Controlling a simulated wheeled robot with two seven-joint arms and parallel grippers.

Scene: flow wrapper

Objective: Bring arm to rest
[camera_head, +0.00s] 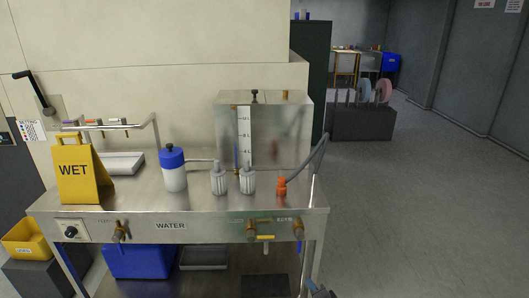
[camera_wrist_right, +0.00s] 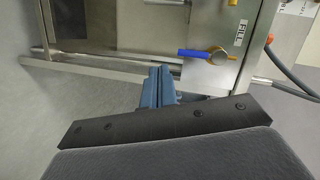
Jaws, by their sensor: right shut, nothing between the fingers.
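My right gripper (camera_head: 320,292) shows only in part at the bottom edge of the head view, by the front right leg of the steel bench (camera_head: 200,230). In the right wrist view its blue-grey fingers (camera_wrist_right: 160,75) are together with nothing between them. They point toward the steel bars and panel of the bench; whether they touch cannot be told. My left gripper is in neither view.
A valve with a blue lever (camera_wrist_right: 195,53) is near the fingers, beside a FILL label. On the bench stand a WET sign (camera_head: 75,170), a blue-capped bottle (camera_head: 173,168) and a steel tank (camera_head: 290,130). Floor (camera_head: 420,220) to the right is clear.

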